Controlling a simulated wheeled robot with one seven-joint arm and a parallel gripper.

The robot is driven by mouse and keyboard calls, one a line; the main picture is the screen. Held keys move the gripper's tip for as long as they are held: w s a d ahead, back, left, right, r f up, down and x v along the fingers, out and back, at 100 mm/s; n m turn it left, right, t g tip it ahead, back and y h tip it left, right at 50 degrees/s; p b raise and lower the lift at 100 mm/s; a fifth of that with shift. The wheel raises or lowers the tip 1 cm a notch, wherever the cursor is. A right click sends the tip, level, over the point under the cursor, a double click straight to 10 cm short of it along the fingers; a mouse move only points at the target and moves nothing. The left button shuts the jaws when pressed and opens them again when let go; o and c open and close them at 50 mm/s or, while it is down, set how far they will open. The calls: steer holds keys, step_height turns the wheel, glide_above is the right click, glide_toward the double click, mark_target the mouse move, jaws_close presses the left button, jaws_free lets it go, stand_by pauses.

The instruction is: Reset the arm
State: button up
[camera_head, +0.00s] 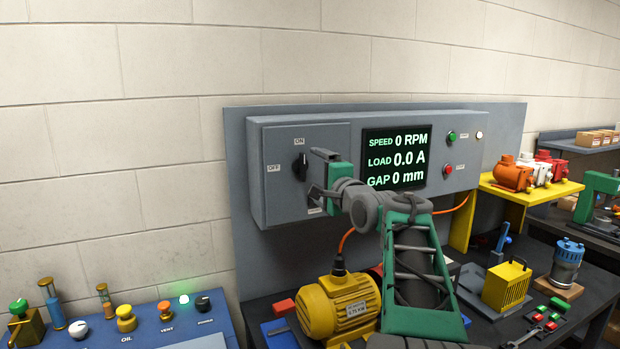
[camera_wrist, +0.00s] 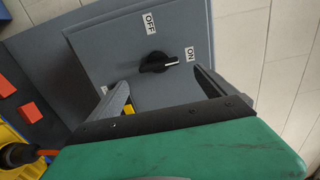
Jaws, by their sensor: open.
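My gripper (camera_head: 318,180) is at the end of my green and grey arm, raised in front of the grey switch box on the control panel. In the wrist view its two grey fingers (camera_wrist: 160,95) are spread apart with nothing between them. The black rotary switch (camera_head: 300,166) is just left of the gripper in the head view, and it also shows beyond the fingers in the wrist view (camera_wrist: 157,63). The switch's white mark faces the ON label (camera_wrist: 190,54). I cannot tell the exact gap between fingers and switch.
The display (camera_head: 396,158) reads 0 RPM, 0.0 A and 0 mm. A yellow motor (camera_head: 338,305) stands on the dark bench below my arm. A blue oil console (camera_head: 150,325) is at left. A yellow shelf (camera_head: 535,192) with several motors is at right.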

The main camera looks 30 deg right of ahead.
steer(key=shift+s+a, duration=0.1)
steer(key=shift+s, duration=0.85)
